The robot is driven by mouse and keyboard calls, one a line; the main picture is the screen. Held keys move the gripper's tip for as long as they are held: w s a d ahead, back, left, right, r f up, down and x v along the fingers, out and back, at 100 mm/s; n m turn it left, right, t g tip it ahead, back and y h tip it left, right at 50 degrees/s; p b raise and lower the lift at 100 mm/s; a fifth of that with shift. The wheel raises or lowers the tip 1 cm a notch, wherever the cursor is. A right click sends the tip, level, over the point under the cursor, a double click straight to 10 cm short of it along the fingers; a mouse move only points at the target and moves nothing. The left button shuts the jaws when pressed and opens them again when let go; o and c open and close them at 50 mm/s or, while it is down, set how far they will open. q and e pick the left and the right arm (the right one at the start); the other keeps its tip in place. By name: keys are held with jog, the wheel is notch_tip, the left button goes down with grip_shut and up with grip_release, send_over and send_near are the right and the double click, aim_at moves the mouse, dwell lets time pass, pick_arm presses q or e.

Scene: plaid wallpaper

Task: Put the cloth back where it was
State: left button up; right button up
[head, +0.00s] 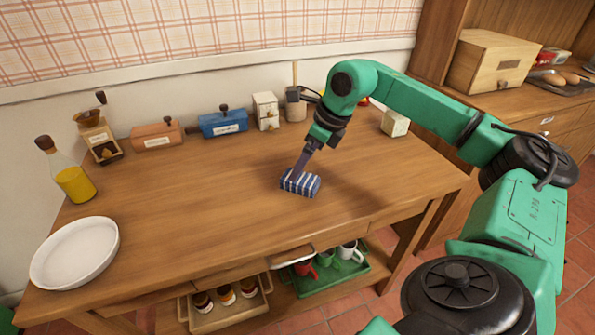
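A folded blue-and-white striped cloth (301,183) is on the wooden table (190,195), right of the table's middle. My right gripper (296,175) reaches down from the right, with its dark fingers at the cloth's upper left part. The fingers overlap in this view, so I cannot tell whether they are closed on the cloth or only touching it. My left gripper is not in view.
A white plate (76,253) and an oil bottle (69,174) stand at the left. A grinder (97,137), brown box (157,135), blue box (223,123) and utensil holder (296,107) line the back. A white block (395,122) stands back right. The table's middle is clear.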

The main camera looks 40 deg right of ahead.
jog(key=v, duration=0.6)
jog(key=shift+r, duration=0.4)
jog(key=shift+s, duration=0.15)
